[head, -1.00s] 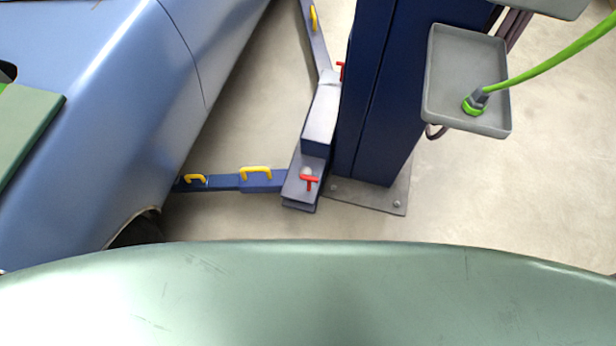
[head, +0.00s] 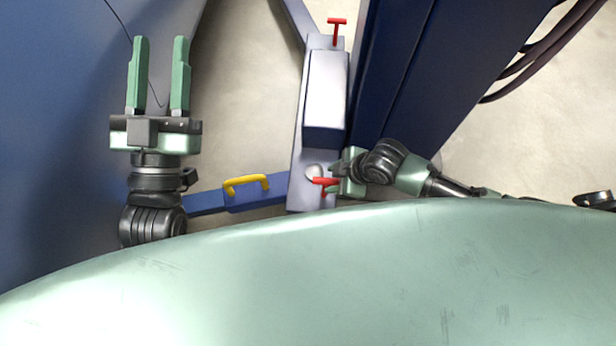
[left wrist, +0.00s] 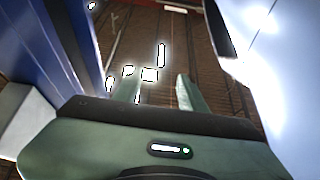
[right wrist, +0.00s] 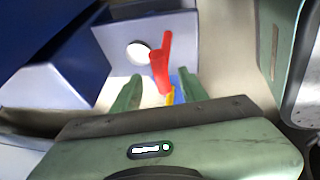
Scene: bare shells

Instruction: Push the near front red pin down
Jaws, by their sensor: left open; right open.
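The near front red pin (head: 324,182) is a T-shaped pin standing in the grey bracket of the lift arm, at the foot of the blue post. In the right wrist view the red pin (right wrist: 160,64) shows upright, ahead of and between the two fingers. My right gripper (head: 338,178) is open right beside the pin; whether a finger touches it I cannot tell. In the right wrist view the fingers of my right gripper (right wrist: 158,92) are apart. My left gripper (head: 160,70) is open and empty over the blue car body, its fingers also showing in the left wrist view (left wrist: 160,90).
Another red pin (head: 337,27) stands at the far end of the grey bracket (head: 298,165). A blue lift arm with a yellow handle (head: 246,183) runs left from the bracket. The blue post (head: 400,80) stands close behind my right gripper. Dark hoses hang at upper right.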

